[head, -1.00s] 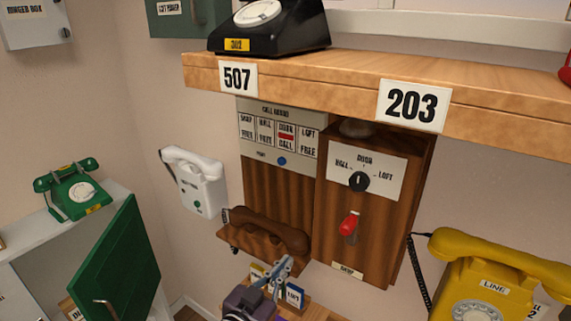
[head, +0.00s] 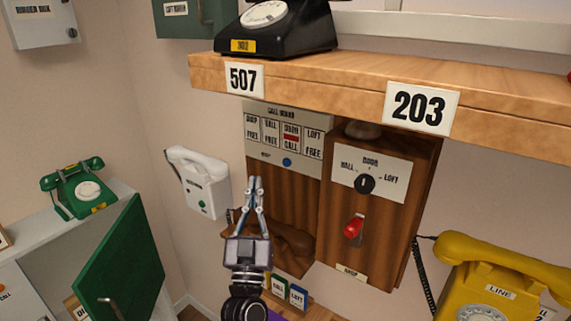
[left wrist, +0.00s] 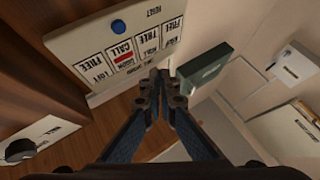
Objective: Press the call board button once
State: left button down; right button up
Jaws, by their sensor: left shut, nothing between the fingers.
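The call board (head: 287,128) is a pale panel on a wooden wall box. It has several labelled windows; the door window shows a red mark and "CALL". A round blue button (head: 287,162) sits at its lower edge. In the left wrist view the board (left wrist: 95,55) appears upside down, with the blue button (left wrist: 118,26) at top. My left gripper (head: 254,181) is shut and empty, fingertips pointing up, below and left of the blue button in the head view. Its fingertips (left wrist: 160,75) also show in the left wrist view, apart from the button. My right gripper is not visible.
A wooden box with a dial (head: 364,184) and red lever (head: 353,227) stands right of the board. A shelf (head: 300,75) juts out above. A white wall phone (head: 200,182) hangs left, and a yellow phone (head: 490,275) is at right. A green door (head: 125,262) stands open.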

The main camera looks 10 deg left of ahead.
aim_at(287, 163)
pick_arm(q)
jog(key=w+d+b, duration=0.3)
jog(key=w+b, duration=0.1)
jog(key=w, duration=0.4)
jog(key=shift+w, duration=0.15)
dwell(0.5)
dwell(1.0)
jog(key=shift+w+d, duration=0.1)
jog(key=shift+w+d, duration=0.1)
jog(key=shift+w, duration=0.15)
